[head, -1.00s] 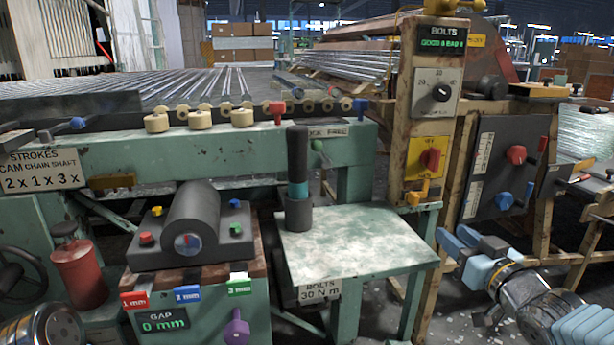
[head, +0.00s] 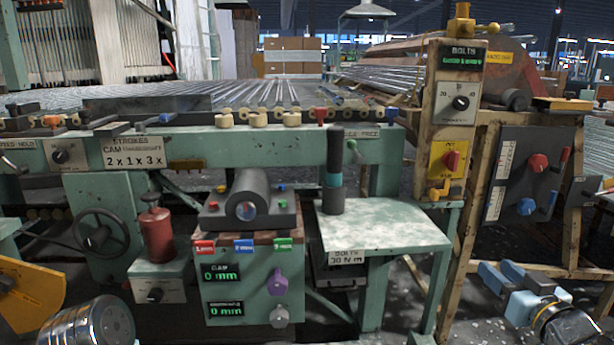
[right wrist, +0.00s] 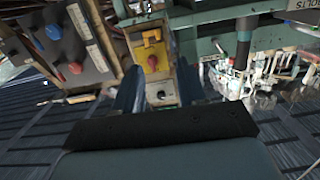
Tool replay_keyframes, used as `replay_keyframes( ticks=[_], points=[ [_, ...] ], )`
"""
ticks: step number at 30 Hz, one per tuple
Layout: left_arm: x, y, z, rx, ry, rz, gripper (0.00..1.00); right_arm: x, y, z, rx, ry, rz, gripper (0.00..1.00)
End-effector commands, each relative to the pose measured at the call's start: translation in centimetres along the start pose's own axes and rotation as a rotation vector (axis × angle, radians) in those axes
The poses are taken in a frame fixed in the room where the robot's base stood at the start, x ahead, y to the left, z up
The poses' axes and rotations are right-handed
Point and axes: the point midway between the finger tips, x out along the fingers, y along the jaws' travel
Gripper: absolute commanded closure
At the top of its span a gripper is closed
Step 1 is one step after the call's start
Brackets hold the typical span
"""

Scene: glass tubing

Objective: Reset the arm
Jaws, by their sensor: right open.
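My right gripper (head: 503,279) is at the lower right of the head view, low in front of the wooden post and dark panel. Its blue fingers are apart with nothing between them. In the right wrist view its fingers (right wrist: 158,90) are spread, and the yellow switch box shows beyond them. At the lower left of the head view, a metal link of my left arm shows, but its gripper is out of the picture.
A green side table (head: 385,232) bears a black tool (head: 334,184) with a teal band. A control post (head: 459,105) stands right of it, then a dark panel (head: 510,170) with red and blue knobs. The gap box (head: 250,262) and red can (head: 157,235) stand left.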

Motion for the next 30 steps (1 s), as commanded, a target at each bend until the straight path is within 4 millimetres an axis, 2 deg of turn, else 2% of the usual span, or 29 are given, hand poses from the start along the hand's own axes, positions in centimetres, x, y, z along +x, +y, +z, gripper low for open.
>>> replay_keyframes(
  ticks=[5, 11, 14, 17, 19, 22, 24, 27, 30],
  points=[
    [-0.5, 0.2, 0.1, 0.001, -0.002, 0.001, 0.57, 1.6, -0.9, 2.8, 0.038, -0.075, -0.01, 0.6],
    [-1.1, 0.6, 0.1, 0.003, -0.004, 0.002, 0.57, 3.8, -2.7, 8.0, 0.1, -0.208, -0.023, 0.6],
    [-1.5, 0.8, 0.2, 0.004, -0.004, 0.003, 0.57, 4.7, -4.1, 11.6, 0.14, -0.302, -0.031, 0.6],
    [-2.0, 1.1, 0.2, 0.005, -0.006, 0.004, 0.57, 5.2, -5.9, 16.2, 0.187, -0.42, -0.04, 0.6],
    [-2.5, 1.3, 0.2, 0.006, -0.007, 0.005, 0.57, 5.1, -7.7, 20.1, 0.225, -0.527, -0.047, 0.6],
    [-3.4, 1.8, 0.3, 0.008, -0.009, 0.007, 0.57, 3.7, -11.2, 27.0, 0.287, -0.724, -0.058, 0.6],
    [-4.0, 2.1, 0.4, 0.01, -0.01, 0.008, 0.57, 1.4, -14.1, 32.0, 0.33, -0.882, -0.065, 0.6],
    [-4.6, 2.5, 0.4, 0.012, -0.012, 0.01, 0.57, -2.8, -17.8, 37.7, 0.378, -1.087, -0.072, 0.6],
    [-5.1, 2.7, 0.5, 0.013, -0.014, 0.011, 0.57, -7.0, -20.6, 41.4, 0.41, -1.253, -0.075, 0.6]
  ],
)
